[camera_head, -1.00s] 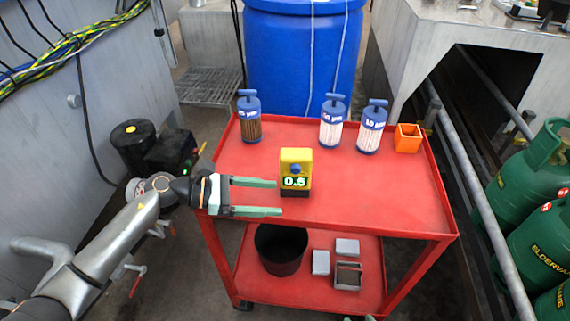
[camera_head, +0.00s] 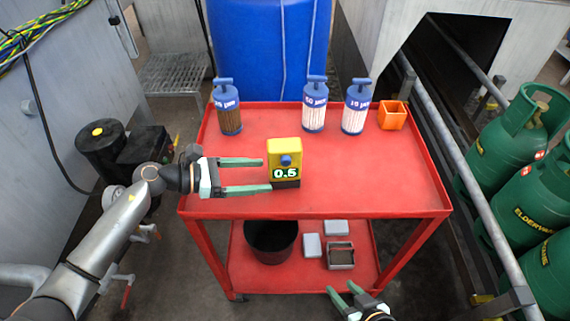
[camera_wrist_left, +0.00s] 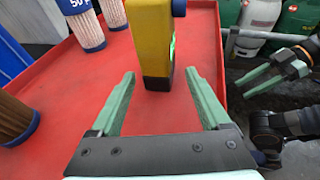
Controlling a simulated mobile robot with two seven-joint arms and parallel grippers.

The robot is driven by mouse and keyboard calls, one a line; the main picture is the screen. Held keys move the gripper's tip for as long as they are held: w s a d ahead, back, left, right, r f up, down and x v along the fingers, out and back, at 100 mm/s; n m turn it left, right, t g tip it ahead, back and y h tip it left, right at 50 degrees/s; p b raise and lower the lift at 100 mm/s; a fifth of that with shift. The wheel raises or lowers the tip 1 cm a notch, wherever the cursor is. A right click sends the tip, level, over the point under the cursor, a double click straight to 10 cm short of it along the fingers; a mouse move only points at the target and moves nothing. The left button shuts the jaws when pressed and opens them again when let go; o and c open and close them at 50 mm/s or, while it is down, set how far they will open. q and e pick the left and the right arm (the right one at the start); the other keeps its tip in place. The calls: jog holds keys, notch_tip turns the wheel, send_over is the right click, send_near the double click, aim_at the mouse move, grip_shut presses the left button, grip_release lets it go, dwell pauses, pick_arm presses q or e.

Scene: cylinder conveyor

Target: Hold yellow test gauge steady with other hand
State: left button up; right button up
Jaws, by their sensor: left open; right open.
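The yellow test gauge (camera_head: 285,153) stands upright on the red cart's top, with a black base, a blue knob and a display reading 0.5. My left gripper (camera_head: 267,175) is open and level at the gauge's left side, its green fingertips close to it. In the left wrist view the gauge (camera_wrist_left: 152,40) stands just beyond and between the open fingertips (camera_wrist_left: 160,78), with nothing held. My right gripper (camera_head: 342,292) is open and empty at the bottom of the head view, in front of the cart and below its top. It also shows in the left wrist view (camera_wrist_left: 250,80).
Three blue-capped filter cylinders, left (camera_head: 229,120), middle (camera_head: 314,118) and right (camera_head: 354,119), and an orange box (camera_head: 392,115) stand along the cart's back edge. The red cart (camera_head: 380,180) is clear around the gauge. A black bucket (camera_head: 270,252) is on the lower shelf.

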aim_at(278, 175)
pick_arm(q)
jog(key=b+x, duration=0.1)
jog(key=x, duration=0.3)
jog(key=shift+w+d+f+b, duration=0.15)
jog(key=shift+d+f+b, duration=0.1)
jog(key=shift+d+b, duration=0.1)
jog(key=shift+w+d+f, duration=0.1)
jog(key=shift+w+d, duration=0.05)
jog(key=shift+d, duration=0.4)
pick_arm(e)
jog(key=shift+s+d+f, duration=0.1)
jog(key=shift+s+f, duration=0.05)
jog(key=shift+f, duration=0.6)
pick_arm(q)
grip_shut()
pick_arm(e)
grip_shut()
pick_arm(q)
jog(key=shift+w, duration=0.1)
dwell(1.0)
